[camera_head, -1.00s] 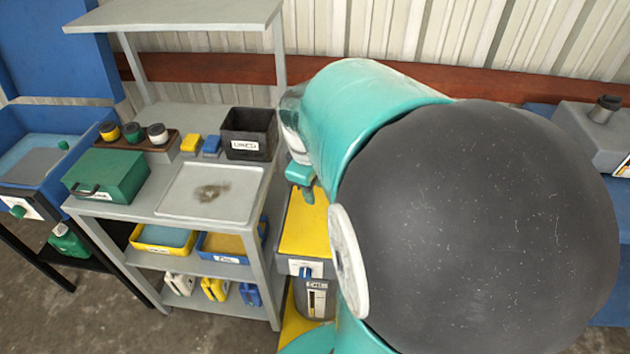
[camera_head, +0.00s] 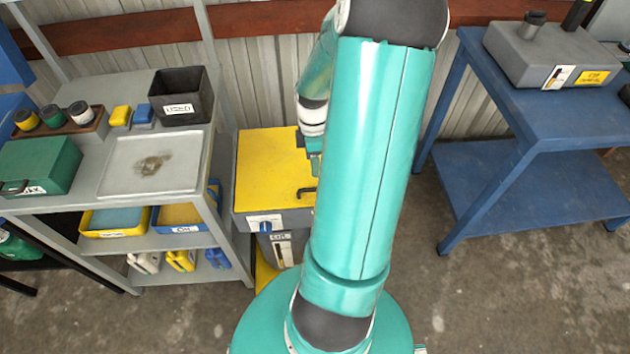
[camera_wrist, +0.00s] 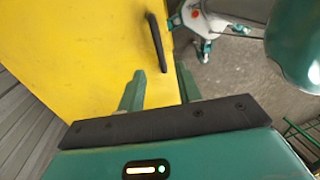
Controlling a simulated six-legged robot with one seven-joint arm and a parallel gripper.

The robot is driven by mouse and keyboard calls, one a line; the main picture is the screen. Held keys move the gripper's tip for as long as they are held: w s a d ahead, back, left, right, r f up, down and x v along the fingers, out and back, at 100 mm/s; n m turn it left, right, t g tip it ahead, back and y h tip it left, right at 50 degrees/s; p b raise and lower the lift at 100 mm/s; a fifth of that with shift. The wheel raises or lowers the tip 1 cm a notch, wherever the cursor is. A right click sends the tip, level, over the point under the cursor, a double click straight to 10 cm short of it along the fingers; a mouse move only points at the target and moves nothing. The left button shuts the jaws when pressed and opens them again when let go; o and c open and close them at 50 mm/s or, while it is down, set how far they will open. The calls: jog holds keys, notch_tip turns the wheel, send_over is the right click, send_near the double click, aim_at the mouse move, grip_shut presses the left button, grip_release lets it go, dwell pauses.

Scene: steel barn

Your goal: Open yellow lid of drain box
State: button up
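The drain box (camera_head: 293,249) is a grey box between the grey shelf and the blue table. Its yellow lid (camera_head: 266,165) lies flat and shut on top, and fills the left of the wrist view (camera_wrist: 70,50). A black bar handle (camera_head: 306,191) sits near the lid's right side and also shows in the wrist view (camera_wrist: 157,43). My gripper (camera_wrist: 160,76) is open and empty over the lid, its two green fingers apart, with the handle just beyond the fingertips. In the head view my arm hides part of the gripper and the lid's right edge.
The grey shelf (camera_head: 100,205) stands close on the left with a tray (camera_head: 150,180), a black bin (camera_head: 181,95) and bottles. A blue table (camera_head: 540,112) with a grey machine (camera_head: 560,52) stands at right. A corrugated wall is behind. Open concrete floor lies front right.

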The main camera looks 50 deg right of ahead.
aim_at(315, 188)
jog(key=f, duration=0.5)
jog(key=s+a+f, duration=0.1)
jog(key=f, duration=0.1)
jog(key=shift+f, duration=0.3)
grip_shut()
